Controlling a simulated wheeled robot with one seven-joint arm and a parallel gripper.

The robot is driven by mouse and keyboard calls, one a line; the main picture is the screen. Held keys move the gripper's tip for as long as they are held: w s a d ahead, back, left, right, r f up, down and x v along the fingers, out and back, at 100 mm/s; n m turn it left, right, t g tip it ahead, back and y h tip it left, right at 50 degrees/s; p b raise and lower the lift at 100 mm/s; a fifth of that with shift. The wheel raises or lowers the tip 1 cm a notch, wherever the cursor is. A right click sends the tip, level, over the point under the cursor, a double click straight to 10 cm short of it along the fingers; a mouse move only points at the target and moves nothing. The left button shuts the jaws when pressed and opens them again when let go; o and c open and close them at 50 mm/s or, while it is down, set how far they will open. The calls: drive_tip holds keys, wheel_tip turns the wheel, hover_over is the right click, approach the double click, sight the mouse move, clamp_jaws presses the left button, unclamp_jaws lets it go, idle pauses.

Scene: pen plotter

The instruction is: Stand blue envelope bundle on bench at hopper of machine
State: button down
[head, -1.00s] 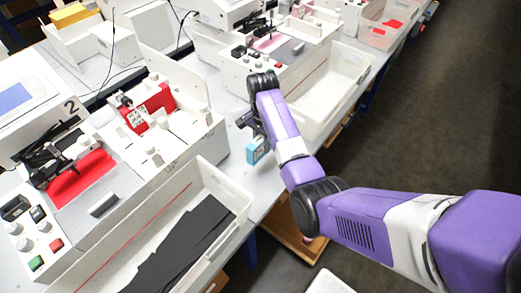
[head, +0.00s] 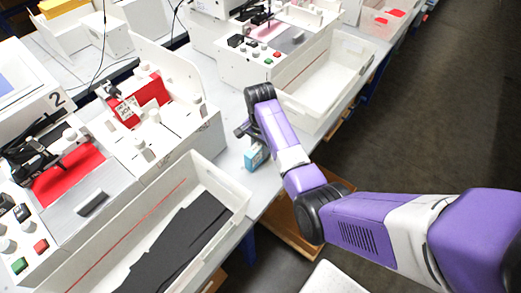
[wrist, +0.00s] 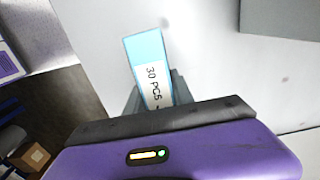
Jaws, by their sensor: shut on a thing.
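The blue envelope bundle (head: 256,156) is light blue with a white label. It is upright at the bench between two machines, just under my gripper (head: 250,135). In the wrist view the bundle (wrist: 148,60) shows its label "30 PCS", and my gripper (wrist: 155,95) is shut on it. I cannot tell whether its bottom touches the bench (head: 232,151). The machine marked 2 (head: 135,150) stands to the left, with a red stack (head: 140,100) at its upper end. The part of the bundle between the fingers is hidden.
A white bin (head: 235,190) holding black sheets lies in front of machine 2. An empty white bin (head: 335,80) stands beside the machine behind (head: 250,65). A cable (head: 104,40) hangs at the back. Bare bench lies around the bundle; the floor (head: 420,130) is to the right.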

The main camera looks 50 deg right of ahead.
drive_tip(key=shift+f, duration=0.15)
drive_tip(key=c, duration=1.1)
unclamp_jaws()
wheel_tip(320, 180, up, 12)
drive_tip(key=shift+f, duration=0.2)
drive_tip(key=shift+r+p, duration=0.4)
drive_tip(key=shift+p, duration=0.05)
drive_tip(key=shift+w, duration=0.1)
